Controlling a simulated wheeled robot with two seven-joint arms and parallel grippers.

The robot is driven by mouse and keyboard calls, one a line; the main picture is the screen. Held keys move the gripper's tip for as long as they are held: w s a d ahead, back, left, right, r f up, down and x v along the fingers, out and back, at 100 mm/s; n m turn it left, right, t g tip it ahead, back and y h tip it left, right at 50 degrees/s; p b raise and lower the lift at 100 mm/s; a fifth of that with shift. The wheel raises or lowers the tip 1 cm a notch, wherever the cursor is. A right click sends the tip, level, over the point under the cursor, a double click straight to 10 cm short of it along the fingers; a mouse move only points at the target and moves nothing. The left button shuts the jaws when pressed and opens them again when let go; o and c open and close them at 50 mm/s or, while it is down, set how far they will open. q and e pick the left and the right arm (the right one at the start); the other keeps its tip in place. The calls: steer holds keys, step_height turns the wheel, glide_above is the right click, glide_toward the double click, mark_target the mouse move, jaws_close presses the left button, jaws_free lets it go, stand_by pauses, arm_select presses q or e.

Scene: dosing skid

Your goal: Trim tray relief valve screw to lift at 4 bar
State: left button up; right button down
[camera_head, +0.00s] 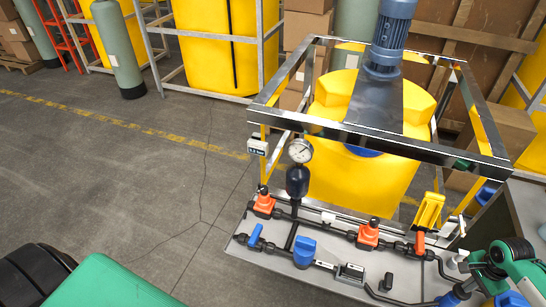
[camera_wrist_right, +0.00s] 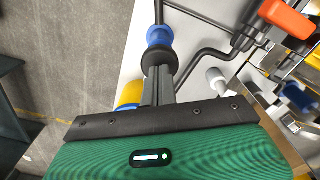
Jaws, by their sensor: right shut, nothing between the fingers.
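Two orange-bodied valves with dark tops stand on the pipework on the grey tray (camera_head: 300,262): one at left (camera_head: 263,204), one near the middle (camera_head: 368,234). I cannot tell which is the relief valve, and their screws are too small to read. A round pressure gauge (camera_head: 300,151) stands above a dark bulb; its needle is too small to read. My right gripper (camera_wrist_right: 160,78) is shut and empty; in the right wrist view its fingers point at a black and blue round fitting (camera_wrist_right: 159,37) on a black pipe. I cannot tell whether they touch. My left gripper is not in view.
A small readout box (camera_head: 257,145) hangs on the metal frame (camera_head: 390,143) over the yellow tank (camera_head: 360,180). An orange lever (camera_head: 419,243), blue handles and black pipes crowd the tray. A bench edge is at right. The floor left of the skid is clear.

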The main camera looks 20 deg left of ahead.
steer(key=shift+f, duration=0.95)
steer(key=shift+r+p, duration=0.95)
steer(key=shift+r, duration=0.1)
step_height(320, 180, up, 4)
steer(key=p, duration=0.5)
steer(key=shift+r+p, duration=0.3)
steer(key=shift+r, duration=0.65)
